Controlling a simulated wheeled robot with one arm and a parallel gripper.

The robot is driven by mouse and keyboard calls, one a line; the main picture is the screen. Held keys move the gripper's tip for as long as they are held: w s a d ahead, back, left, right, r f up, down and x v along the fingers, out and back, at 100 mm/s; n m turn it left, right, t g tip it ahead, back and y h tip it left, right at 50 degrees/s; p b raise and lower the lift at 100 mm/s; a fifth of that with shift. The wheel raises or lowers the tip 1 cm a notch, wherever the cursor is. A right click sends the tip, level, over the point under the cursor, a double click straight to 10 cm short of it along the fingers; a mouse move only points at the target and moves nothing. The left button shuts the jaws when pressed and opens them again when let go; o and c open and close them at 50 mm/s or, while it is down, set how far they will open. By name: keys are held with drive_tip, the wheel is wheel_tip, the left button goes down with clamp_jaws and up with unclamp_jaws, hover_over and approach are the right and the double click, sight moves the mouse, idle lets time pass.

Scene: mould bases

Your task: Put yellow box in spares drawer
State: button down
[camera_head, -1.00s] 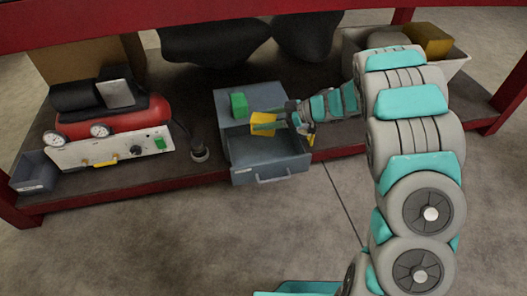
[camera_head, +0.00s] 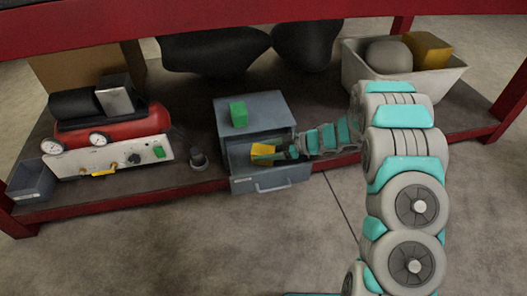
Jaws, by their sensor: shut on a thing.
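The small yellow box (camera_head: 262,152) is between the fingers of my gripper (camera_head: 273,153), which is shut on it and reaches in from the right. The box is low at the opening of the pulled-out drawer (camera_head: 270,182) of a grey-blue cabinet (camera_head: 268,106). It appears to be inside the drawer's walls; whether it touches the drawer floor I cannot tell. The drawer front has a bar handle and a small white label too small to read. My fingertips are partly hidden by the box and the drawer.
A green cube (camera_head: 238,114) sits on the cabinet top. To the left are a red compressor unit (camera_head: 115,130) and a small grey bin (camera_head: 42,180). A pale bin (camera_head: 400,84) at the right holds a grey lump and a larger yellow block (camera_head: 428,50). The floor in front is clear.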

drive_tip(key=shift+c, duration=0.3)
unclamp_jaws()
drive_tip(key=shift+f, duration=0.1)
drive_tip(key=p+v, duration=0.1)
drive_tip(key=v, duration=1.1)
drive_tip(key=shift+s+r, duration=0.1)
drive_tip(key=shift+r, duration=0.15)
